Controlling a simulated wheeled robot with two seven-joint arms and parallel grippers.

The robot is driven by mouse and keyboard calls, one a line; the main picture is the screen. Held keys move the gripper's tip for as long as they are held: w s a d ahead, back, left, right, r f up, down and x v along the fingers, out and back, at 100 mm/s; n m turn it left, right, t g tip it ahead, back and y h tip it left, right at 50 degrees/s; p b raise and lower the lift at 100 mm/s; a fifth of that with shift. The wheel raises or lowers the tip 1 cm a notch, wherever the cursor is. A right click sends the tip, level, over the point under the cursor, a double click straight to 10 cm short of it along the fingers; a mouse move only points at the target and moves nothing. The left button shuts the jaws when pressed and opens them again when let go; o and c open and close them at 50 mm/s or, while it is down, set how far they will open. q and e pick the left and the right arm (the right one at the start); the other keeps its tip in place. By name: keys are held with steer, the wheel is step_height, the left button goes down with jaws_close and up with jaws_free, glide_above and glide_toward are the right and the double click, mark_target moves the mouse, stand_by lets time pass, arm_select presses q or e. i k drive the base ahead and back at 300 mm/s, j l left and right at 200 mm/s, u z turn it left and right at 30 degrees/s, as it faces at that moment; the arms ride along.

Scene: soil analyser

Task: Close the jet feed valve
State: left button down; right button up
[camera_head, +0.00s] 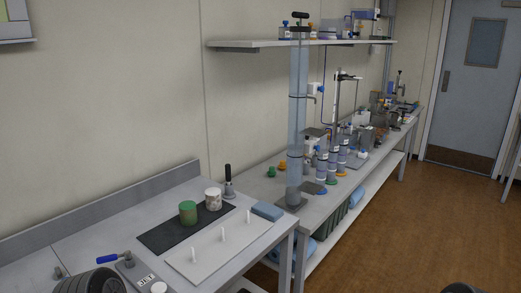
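The jet feed valve has a blue lever handle (112,258) that points left from a metal stem. It sits on a grey block with a label reading "JET" (145,280), at the bottom left of the near bench. The lever lies roughly level, and I cannot tell from it whether the valve is open or shut. A dark ribbed rounded part, likely of my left arm, is at the bottom edge just left of the block. No gripper fingers show.
A white round knob (159,287) is beside the label. Behind are a dark mat (165,236) with a green jar (188,212) and a white jar (213,199), and a white board (205,262) with upright pegs. A tall clear column (297,120) stands on the farther bench. Floor is clear right.

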mark_target(127, 254)
steer(key=u, duration=1.2)
